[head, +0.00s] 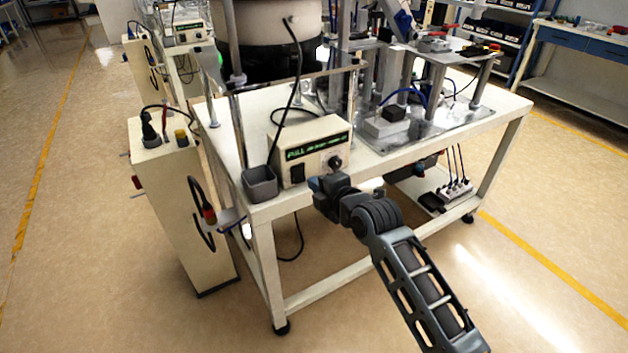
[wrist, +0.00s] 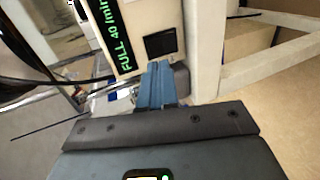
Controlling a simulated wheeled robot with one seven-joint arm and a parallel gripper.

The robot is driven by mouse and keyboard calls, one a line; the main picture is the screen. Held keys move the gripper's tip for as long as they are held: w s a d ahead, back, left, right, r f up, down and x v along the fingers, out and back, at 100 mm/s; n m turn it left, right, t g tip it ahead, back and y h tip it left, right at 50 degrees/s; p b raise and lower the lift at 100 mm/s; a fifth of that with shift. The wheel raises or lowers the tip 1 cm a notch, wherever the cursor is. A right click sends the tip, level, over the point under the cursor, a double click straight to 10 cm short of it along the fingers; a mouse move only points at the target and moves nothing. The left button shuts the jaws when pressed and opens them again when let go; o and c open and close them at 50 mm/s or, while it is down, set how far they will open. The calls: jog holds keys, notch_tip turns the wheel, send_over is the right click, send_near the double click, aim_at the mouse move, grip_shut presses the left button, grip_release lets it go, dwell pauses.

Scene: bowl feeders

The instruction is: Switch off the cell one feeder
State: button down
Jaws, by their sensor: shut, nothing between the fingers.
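A cream control box (head: 312,155) with a green lit display reading "FULL" stands on the near corner of the white bench. A dark rocker switch (head: 297,168) is on its front, with a black knob to the right. The switch (wrist: 160,44) and the display (wrist: 118,32) also show in the wrist view. My gripper (head: 315,185) is in front of the box, low and near the switch. Its blue fingers (wrist: 155,72) are together and empty, with tips close to the switch; I cannot tell whether they touch. I see no cell number on the box.
A grey open bin (head: 260,184) stands just left of the box. A second similar control box (head: 188,35) is at the back left. A cream pedestal (head: 175,200) with buttons stands left of the bench (head: 410,158). A black cable loops above the box.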

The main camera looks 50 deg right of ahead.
jog(key=v, duration=0.7)
jog(key=shift+s+r, duration=0.2)
jog(key=shift+s, duration=0.05)
